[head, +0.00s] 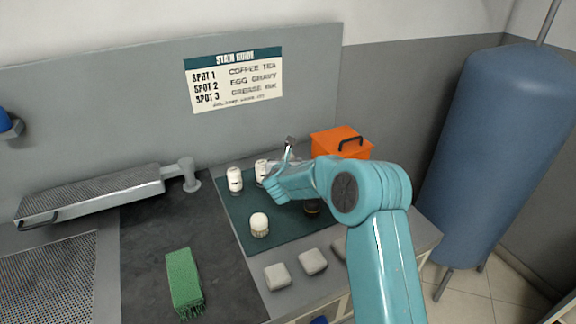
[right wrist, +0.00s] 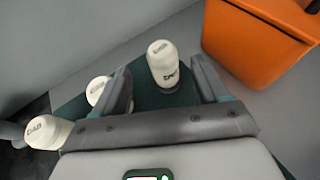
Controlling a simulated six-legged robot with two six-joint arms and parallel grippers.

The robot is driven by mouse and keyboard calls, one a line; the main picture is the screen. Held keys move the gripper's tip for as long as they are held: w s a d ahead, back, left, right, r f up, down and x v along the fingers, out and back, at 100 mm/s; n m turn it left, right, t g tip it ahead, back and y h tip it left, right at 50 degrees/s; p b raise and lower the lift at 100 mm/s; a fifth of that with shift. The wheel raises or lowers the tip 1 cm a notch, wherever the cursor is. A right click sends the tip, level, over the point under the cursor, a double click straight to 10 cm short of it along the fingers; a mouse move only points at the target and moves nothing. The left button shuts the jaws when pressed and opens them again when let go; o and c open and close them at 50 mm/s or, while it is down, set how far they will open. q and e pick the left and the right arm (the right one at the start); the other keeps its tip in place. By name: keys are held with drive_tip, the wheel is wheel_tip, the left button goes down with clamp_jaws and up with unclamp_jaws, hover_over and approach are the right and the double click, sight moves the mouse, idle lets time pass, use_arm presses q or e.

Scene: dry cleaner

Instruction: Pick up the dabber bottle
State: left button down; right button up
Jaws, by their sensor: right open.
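Several white bottles stand on the dark green mat (head: 238,207). In the right wrist view a white bottle whose lettering seems to read DAB (right wrist: 47,132) stands at the left, outside the jaws. It looks like the leftmost bottle in the head view (head: 235,180). A second white bottle (head: 262,170) is partly behind the left finger in the wrist view (right wrist: 97,90). A third, lettered bottle (right wrist: 164,64) stands upright between my right gripper's (right wrist: 163,90) open fingers, apparently not gripped. In the head view my right gripper (head: 287,155) hides most of that spot. My left gripper is out of view.
An orange box (head: 338,139) with a black handle stands right of the gripper. A white round-topped item (head: 259,225) stands at the mat's front. A small dark item (head: 312,207) is under my arm. A green brush (head: 183,278) lies left. Pale blocks (head: 278,276) line the front.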

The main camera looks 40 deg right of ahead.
drive_tip(key=shift+w+d+f, duration=0.15)
drive_tip(key=shift+w+d, duration=0.1)
drive_tip(key=shift+w, duration=0.1)
drive_tip(key=p+x, duration=0.1)
drive_tip(key=x, duration=0.2)
drive_tip(key=p+x, duration=0.1)
drive_tip(key=x, duration=0.1)
drive_tip(key=shift+s+d+f+p, duration=0.1)
drive_tip(key=shift+d+f+p, duration=0.1)
drive_tip(key=shift+f+p, duration=0.2)
drive_tip(key=shift+s, duration=0.1)
drive_tip(key=c, duration=1.1)
drive_tip(key=shift+c, duration=0.2)
drive_tip(key=shift+r, duration=0.1)
